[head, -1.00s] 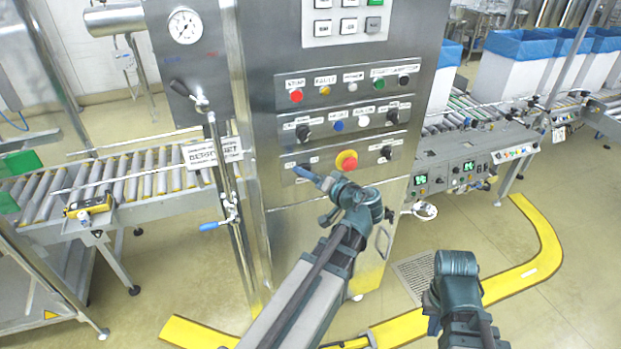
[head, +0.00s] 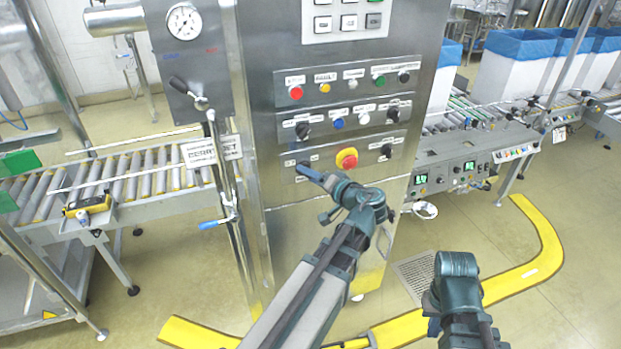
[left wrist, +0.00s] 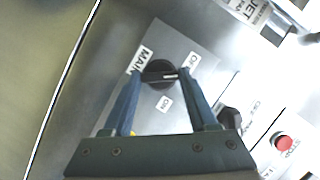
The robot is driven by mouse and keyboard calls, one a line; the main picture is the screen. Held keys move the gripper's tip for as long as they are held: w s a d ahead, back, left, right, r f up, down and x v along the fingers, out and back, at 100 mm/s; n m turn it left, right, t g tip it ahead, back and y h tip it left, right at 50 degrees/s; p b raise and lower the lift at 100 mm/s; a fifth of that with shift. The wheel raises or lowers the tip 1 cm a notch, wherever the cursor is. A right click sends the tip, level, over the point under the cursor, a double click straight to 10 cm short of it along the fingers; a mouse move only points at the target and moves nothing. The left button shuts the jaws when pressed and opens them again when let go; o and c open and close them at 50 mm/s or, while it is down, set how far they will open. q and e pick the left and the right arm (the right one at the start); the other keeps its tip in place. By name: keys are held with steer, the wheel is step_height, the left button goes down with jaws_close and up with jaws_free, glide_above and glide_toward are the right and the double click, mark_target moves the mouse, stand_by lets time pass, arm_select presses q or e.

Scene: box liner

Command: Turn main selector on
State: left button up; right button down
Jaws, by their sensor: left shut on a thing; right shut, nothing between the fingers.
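The main selector is a black round knob (left wrist: 158,74) in the left wrist view, beside a label reading MAIN (left wrist: 143,58). A small label (left wrist: 165,103) that seems to read ON lies below it; another at its upper right is hard to read. The knob's white mark points right in that view. My left gripper (left wrist: 161,76) is shut on the knob, one finger on each side. In the head view my left gripper (head: 303,170) reaches the panel's lower left and hides the knob. My right gripper (head: 433,322) hangs low at the right, shut and empty, mostly hidden by its wrist.
A red emergency button on yellow (head: 347,158) and another black selector (head: 387,150) sit right of the knob. Rows of buttons and selectors are above. A pipe with a blue-handled valve (head: 215,222) stands left of the cabinet. Yellow floor edging (head: 530,270) curves at the right.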

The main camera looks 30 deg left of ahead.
arm_select(q)
steer(key=shift+f+m+t+y+b, duration=0.2)
steer(key=shift+m+t+y+b, duration=0.45)
steer(key=shift+m+b, duration=1.6)
steer(key=shift+f+m+t+y+b, duration=0.25)
steer(key=shift+m+y+b, duration=1.05)
steer(key=shift+m, duration=1.65)
steer(key=shift+f+m+t+y+b, duration=0.1)
steer(key=shift+m+t+y+b, duration=0.45)
steer(key=shift+m+b, duration=1.85)
steer(key=shift+m, duration=0.4)
steer(key=o, duration=1.4)
